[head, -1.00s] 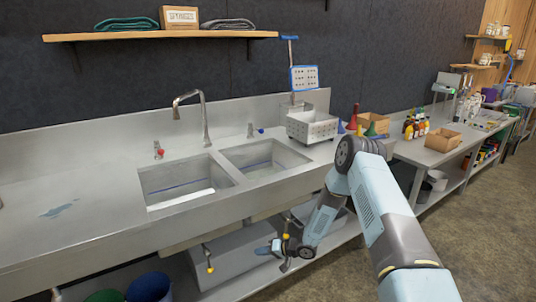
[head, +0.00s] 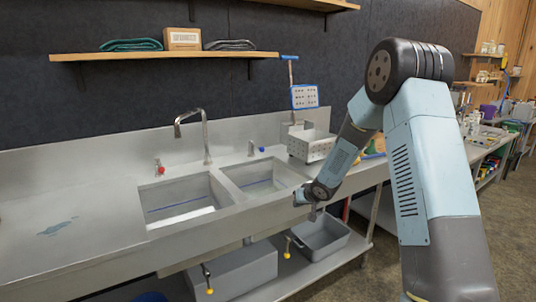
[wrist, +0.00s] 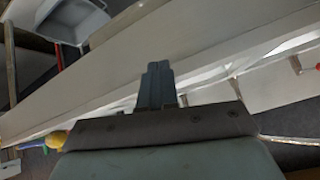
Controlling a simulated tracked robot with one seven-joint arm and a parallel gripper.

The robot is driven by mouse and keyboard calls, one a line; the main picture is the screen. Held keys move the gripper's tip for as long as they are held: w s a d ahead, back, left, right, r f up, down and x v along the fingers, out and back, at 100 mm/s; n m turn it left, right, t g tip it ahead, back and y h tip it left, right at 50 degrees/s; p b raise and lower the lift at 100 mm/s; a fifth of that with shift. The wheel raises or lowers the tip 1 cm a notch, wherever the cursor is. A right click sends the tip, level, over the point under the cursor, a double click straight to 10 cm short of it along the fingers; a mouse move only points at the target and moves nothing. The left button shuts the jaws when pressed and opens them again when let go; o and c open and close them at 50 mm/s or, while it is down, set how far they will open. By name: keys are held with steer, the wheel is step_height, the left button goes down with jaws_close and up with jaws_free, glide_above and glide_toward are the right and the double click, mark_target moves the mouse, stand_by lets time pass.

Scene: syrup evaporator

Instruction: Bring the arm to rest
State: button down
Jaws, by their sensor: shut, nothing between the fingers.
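My gripper (head: 303,196) is shut and empty. In the head view it is in front of the sink counter's front edge, near the right basin, with my arm bent up at the elbow on the right. In the wrist view the closed fingers (wrist: 157,86) point at the pale front face of the counter (wrist: 90,95). I cannot tell whether they touch it.
The steel counter (head: 70,255) holds two basins and a perforated basket (head: 312,147). Below are a grey tub (head: 322,238) and valves with yellow knobs (head: 287,255). A wooden shelf (head: 160,56) hangs above. Open floor lies at the right.

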steer(key=s+d+r+m+h, duration=0.1)
steer(key=s+d+r+h, duration=0.1)
steer(key=s+d+r, duration=0.35)
steer(key=s+d+r+h, duration=0.2)
steer(key=s+r, duration=0.4)
steer(key=r, duration=0.4)
steer(key=s+d+r+m+h, duration=0.1)
steer(key=s+d+r, duration=0.3)
steer(key=s+r, duration=0.25)
steer(key=s+r+g, duration=0.1)
steer(key=s+r, duration=0.2)
steer(key=s, duration=1.1)
steer(key=s+r+g, duration=0.1)
steer(key=s+r, duration=0.1)
steer(key=s, duration=1.2)
steer(key=shift+s+r+m+y, duration=0.3)
steer(key=shift+s+r+y, duration=0.05)
steer(key=shift+r+y, duration=0.05)
